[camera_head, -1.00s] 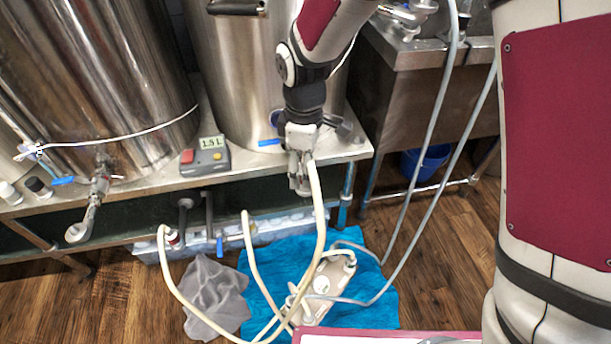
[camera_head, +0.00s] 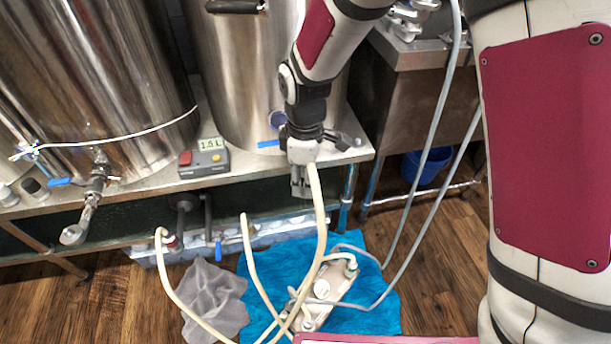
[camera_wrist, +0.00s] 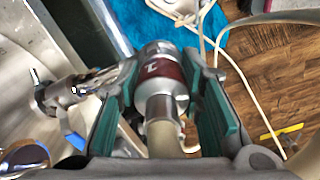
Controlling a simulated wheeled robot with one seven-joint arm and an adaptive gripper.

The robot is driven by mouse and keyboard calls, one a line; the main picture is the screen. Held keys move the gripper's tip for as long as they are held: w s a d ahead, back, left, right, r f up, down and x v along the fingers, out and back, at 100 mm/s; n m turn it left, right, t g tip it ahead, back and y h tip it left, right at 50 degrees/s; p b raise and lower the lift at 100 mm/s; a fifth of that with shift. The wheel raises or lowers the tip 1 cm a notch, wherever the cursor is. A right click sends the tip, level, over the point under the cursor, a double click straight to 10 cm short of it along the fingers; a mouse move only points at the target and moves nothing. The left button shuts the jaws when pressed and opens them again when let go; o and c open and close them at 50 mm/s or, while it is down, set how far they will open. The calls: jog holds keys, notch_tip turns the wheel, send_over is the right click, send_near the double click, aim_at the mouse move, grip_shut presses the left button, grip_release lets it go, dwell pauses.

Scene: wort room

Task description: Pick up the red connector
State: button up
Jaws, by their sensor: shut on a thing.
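The red connector (camera_wrist: 168,72) is a metal fitting with a dark red band bearing a white mark. In the wrist view it sits between the green pads of my gripper (camera_wrist: 166,80). A cream hose (camera_head: 319,215) runs down from its end. In the head view my gripper (camera_head: 300,184) points down in front of the bench edge, shut on the connector. The connector itself is hidden there by my gripper and the hose.
A steel bench carries large tanks (camera_head: 90,80) and a grey box with a display (camera_head: 205,158). Another hose end with a red fitting (camera_head: 171,241) is at left.

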jog(key=shift+r, duration=0.15)
notch_tip(320, 180, up, 4)
jog(key=shift+f+p, duration=0.15)
jog(key=shift+p, duration=0.75)
jog(key=s+d+r+p, duration=0.1)
jog(key=s+d+p, duration=0.1)
jog(key=s+d, duration=0.8)
jog(key=shift+s+d+p, duration=0.3)
jog(key=shift+s, duration=0.7)
jog(key=shift+r, duration=0.15)
jog(key=shift+r+p, duration=2.15)
